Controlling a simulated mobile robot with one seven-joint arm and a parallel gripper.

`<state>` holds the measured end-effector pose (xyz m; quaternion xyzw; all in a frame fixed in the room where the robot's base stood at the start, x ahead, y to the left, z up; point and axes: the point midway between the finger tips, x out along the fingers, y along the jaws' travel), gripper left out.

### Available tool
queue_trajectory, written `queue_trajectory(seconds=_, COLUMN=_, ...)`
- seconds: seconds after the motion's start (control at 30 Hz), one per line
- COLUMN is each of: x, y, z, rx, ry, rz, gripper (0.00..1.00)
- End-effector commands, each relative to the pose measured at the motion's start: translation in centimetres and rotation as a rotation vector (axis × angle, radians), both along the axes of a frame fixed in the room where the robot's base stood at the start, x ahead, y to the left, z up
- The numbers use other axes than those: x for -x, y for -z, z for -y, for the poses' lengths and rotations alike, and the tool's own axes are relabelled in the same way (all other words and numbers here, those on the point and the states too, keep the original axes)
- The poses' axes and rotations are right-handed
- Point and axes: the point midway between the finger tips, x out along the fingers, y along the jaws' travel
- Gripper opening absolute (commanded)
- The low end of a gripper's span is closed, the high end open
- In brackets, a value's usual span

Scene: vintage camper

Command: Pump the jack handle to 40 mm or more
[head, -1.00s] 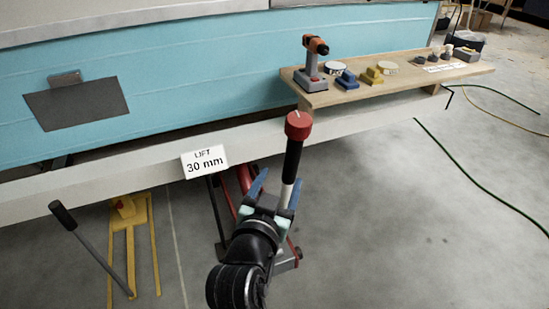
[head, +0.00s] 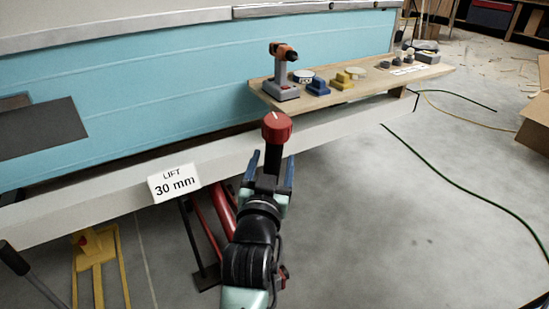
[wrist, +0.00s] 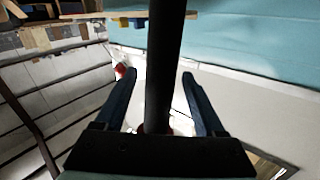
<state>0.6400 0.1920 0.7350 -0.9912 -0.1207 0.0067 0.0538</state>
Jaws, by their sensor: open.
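The jack handle (head: 273,158) has a black grip and a red knob on top, and stands upright in front of the camper's pale rail. My gripper (head: 271,166) has its blue fingers spread on either side of the black grip, below the knob. In the wrist view the black handle (wrist: 165,45) passes between the open fingers, with gaps on both sides. The red jack (head: 222,209) is under the rail, partly hidden by my arm. The lift sign (head: 174,184) on the rail reads 30 mm.
A yellow stand (head: 97,262) and a second black-gripped lever (head: 14,258) are at the lower left. A wooden shelf (head: 340,91) carries an orange drill (head: 283,70) and several small items. Hoses cross the right floor, beside a cardboard box (head: 537,105).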

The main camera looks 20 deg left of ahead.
Motion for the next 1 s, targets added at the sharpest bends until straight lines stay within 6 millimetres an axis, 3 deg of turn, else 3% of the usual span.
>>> queue_trajectory(seconds=0.23, x=-2.5, y=0.1, z=-0.6, rx=-0.002, ry=0.001, rz=0.000, gripper=0.71)
queue_trajectory(seconds=0.63, x=-2.9, y=0.0, z=-0.7, rx=0.000, ry=0.000, rz=0.000, gripper=0.71)
queue_trajectory(seconds=1.0, x=-2.9, y=0.0, z=-0.7, rx=0.000, ry=0.000, rz=0.000, gripper=0.05)
